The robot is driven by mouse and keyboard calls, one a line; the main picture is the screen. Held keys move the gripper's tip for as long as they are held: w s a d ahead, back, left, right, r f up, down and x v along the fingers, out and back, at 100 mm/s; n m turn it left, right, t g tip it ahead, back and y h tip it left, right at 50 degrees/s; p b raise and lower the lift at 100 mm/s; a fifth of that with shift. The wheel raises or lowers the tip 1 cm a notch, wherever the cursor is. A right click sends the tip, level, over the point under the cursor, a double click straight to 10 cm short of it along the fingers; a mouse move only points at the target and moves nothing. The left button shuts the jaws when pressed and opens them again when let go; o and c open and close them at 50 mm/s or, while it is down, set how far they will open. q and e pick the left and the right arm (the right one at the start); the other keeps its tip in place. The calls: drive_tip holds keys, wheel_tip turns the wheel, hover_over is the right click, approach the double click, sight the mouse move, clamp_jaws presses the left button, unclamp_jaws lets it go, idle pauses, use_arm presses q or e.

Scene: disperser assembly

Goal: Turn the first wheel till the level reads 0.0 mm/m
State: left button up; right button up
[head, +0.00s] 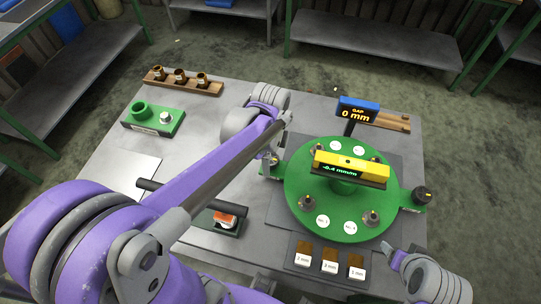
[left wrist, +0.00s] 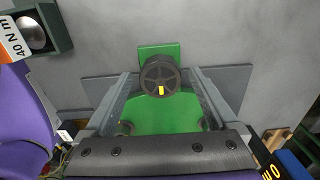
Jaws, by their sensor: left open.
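The level (head: 350,168) is a yellow bar on top of the round green plate (head: 315,205), and its display reads about -0.4 mm/m. A black wheel with a yellow mark (left wrist: 160,77) shows in the left wrist view, at the edge of the green plate. My left gripper (head: 273,166) is open at the plate's left side, its fingers on either side of this wheel. Whether they touch it cannot be told. In the head view the gripper mostly hides that wheel. Another black wheel (head: 422,195) sits at the plate's right side.
A gap display (head: 358,110) reading 0 mm stands behind the plate. Labelled shim blocks (head: 329,267) lie in front. A green fixture (head: 153,122), a wooden rack with brass parts (head: 183,82) and a torque tool (head: 226,219) are on the left of the table.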

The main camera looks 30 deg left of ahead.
use_arm(q)
drive_tip(key=c, duration=1.4)
drive_tip(key=shift+n, duration=0.3)
drive_tip(key=n, duration=0.3)
drive_tip(key=shift+n+b, duration=0.3)
drive_tip(key=shift+b, duration=0.1)
drive_tip(key=n, duration=0.5)
drive_tip(key=shift+b, duration=0.3)
use_arm(e)
drive_tip(key=shift+s+f, duration=0.2)
drive_tip(key=shift+f, duration=0.3)
drive_tip(key=shift+s+f, duration=0.15)
drive_tip(key=shift+f, duration=0.3)
use_arm(q)
drive_tip(key=n, duration=0.5)
drive_tip(key=shift+n, duration=0.4)
use_arm(e)
drive_tip(key=shift+s+f, duration=0.1)
drive_tip(key=shift+f, duration=0.25)
use_arm(q)
drive_tip(key=n, duration=0.4)
drive_tip(key=shift+n+b, duration=0.4)
use_arm(e)
drive_tip(key=shift+f, duration=0.2)
